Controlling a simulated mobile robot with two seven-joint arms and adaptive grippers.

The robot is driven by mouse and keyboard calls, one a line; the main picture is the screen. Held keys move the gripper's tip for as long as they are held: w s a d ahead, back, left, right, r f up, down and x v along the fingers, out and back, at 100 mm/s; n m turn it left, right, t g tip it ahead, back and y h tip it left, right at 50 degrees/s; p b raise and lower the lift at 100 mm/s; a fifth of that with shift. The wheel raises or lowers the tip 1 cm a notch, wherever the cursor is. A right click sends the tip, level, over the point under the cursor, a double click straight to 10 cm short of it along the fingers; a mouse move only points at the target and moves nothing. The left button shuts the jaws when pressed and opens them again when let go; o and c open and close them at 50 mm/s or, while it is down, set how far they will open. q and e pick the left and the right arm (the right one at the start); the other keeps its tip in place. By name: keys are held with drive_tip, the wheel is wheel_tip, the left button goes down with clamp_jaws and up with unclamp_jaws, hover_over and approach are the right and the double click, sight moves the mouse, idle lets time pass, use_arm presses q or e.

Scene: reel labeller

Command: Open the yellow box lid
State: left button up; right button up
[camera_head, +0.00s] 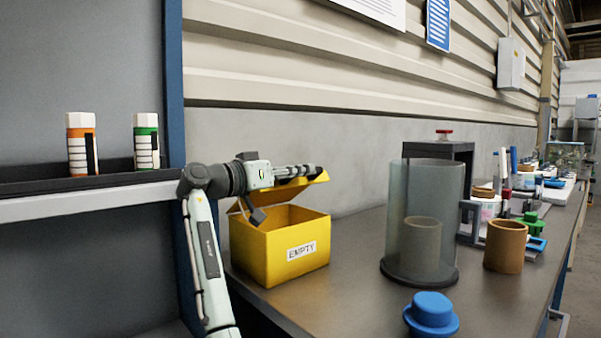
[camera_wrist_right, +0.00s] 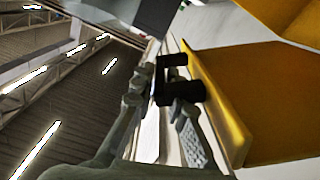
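The yellow box (camera_head: 272,247), with an "EMPTY" label on its front, stands on the bench at the left. Its yellow lid (camera_head: 318,180) is raised and tilted above the box, with a gap between lid and rim. My right gripper (camera_head: 306,171) is at the top of the lid. My left gripper is not in view.
A clear cylinder (camera_head: 423,220) on a dark base stands right of the box. A blue knobbed piece (camera_head: 431,314) and a brown cup (camera_head: 505,246) are nearby. Two bottles (camera_head: 81,143) (camera_head: 146,141) stand on the left shelf. The bench in front of the cylinder is mostly clear.

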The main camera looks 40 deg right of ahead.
drive_tip(key=shift+a, duration=0.1)
drive_tip(key=a, duration=0.8)
drive_tip(key=s+a, duration=0.1)
drive_tip(key=a, duration=0.2)
drive_tip(key=shift+a, duration=0.4)
drive_tip(key=shift+f, duration=0.1)
